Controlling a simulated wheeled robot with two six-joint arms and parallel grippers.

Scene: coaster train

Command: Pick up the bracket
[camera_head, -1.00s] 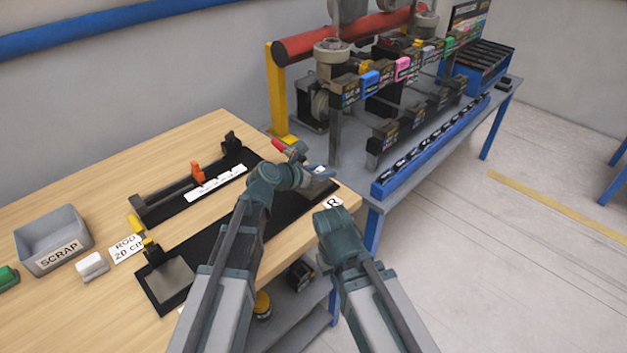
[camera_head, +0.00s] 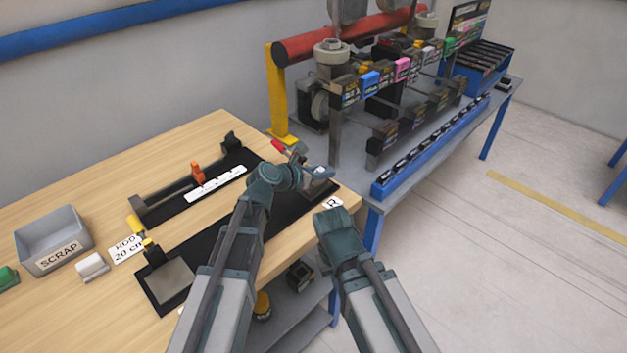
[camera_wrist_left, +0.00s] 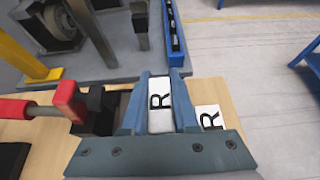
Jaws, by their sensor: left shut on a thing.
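The bracket (camera_wrist_left: 159,118), a pale piece with a black R on its white face, sits between the blue fingers of my left gripper (camera_wrist_left: 158,100) in the left wrist view. The fingers are shut on it. In the head view my left gripper (camera_head: 318,171) is over the right end of the dark fixture plate (camera_head: 222,232), close to the red-handled clamp (camera_head: 279,147). The bracket is too small there to make out clearly. My right arm shows at the table's front right corner, but its fingers do not show.
A white R card (camera_wrist_left: 209,118) lies on the wooden table beside the held bracket. The red clamp handle (camera_wrist_left: 66,101) is close on the left. A grey scrap bin (camera_head: 53,240) stands at the left. The blue-edged bench (camera_head: 430,150) adjoins the table at the right.

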